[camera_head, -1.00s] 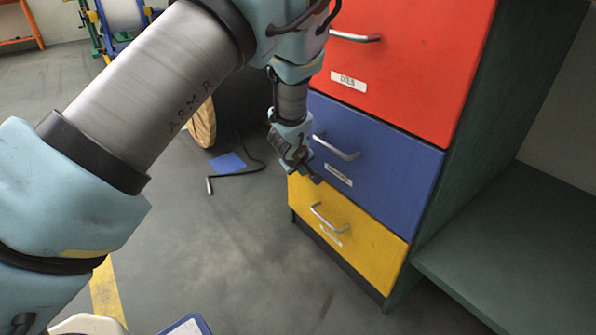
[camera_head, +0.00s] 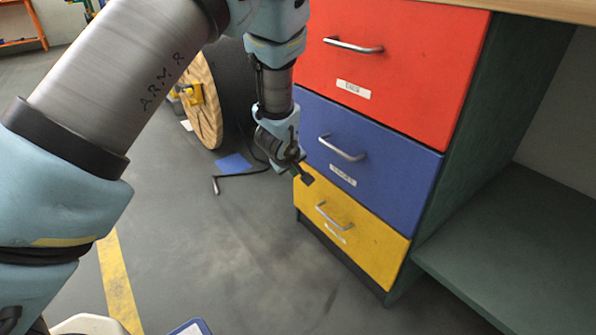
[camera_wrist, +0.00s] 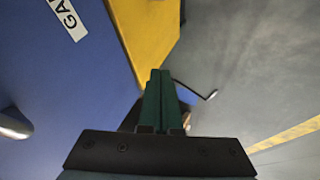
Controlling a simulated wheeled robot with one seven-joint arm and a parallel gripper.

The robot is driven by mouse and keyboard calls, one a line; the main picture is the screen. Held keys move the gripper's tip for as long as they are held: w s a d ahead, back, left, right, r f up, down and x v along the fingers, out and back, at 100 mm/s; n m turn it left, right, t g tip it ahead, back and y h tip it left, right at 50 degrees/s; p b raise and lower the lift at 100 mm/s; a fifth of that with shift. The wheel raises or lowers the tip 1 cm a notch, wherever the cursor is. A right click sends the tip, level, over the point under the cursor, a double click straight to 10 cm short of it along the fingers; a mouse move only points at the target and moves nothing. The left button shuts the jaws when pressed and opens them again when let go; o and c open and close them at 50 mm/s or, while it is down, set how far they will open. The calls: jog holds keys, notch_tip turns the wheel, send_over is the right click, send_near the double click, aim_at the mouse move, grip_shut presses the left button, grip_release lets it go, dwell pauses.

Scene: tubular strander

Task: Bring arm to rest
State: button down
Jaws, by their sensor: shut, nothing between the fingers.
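My gripper (camera_head: 306,179) hangs at the left edge of the drawer cabinet, in front of the blue and yellow drawers, with my arm reaching over from the left. In the wrist view my gripper (camera_wrist: 160,75) is shut, its two green fingers together with nothing between them. The blue drawer (camera_head: 390,160) and yellow drawer (camera_head: 365,235) are shut. In the wrist view the blue drawer front (camera_wrist: 50,100) fills the left side, and the yellow drawer (camera_wrist: 150,30) shows beyond the fingertips. I cannot tell if the fingers touch the cabinet.
A red drawer (camera_head: 410,70) is above, shut. A green shelf (camera_head: 520,235) extends to the right. A wooden reel (camera_head: 205,105) stands behind my arm. A dark bent crank (camera_head: 240,174) and a blue sheet (camera_head: 234,162) lie on the floor.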

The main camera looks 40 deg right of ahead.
jog(key=w+a+r+y, duration=0.1)
jog(key=w+a+r, duration=0.25)
jog(key=a, duration=0.55)
jog(key=w+a+r+n+y, duration=0.1)
jog(key=w+a+r+y, duration=0.2)
jog(key=a, duration=0.5)
jog(key=w+a+r, duration=0.3)
jog(key=a+r, duration=0.1)
jog(key=a, duration=0.5)
jog(key=s+a+r+g+y, duration=0.1)
jog(key=s+a+r, duration=0.15)
jog(key=a, duration=0.55)
jog(key=s+a+r+g, duration=0.15)
jog(key=s+a, duration=0.25)
jog(key=a, duration=0.5)
jog(key=s+a+r+y, duration=0.1)
jog(key=s+a+r, duration=0.2)
jog(key=a, duration=0.5)
notch_tip(320, 180, up, 37)
jog(key=p, duration=3.8)
jog(key=shift+w+d, duration=0.25)
jog(key=shift+w, duration=0.2)
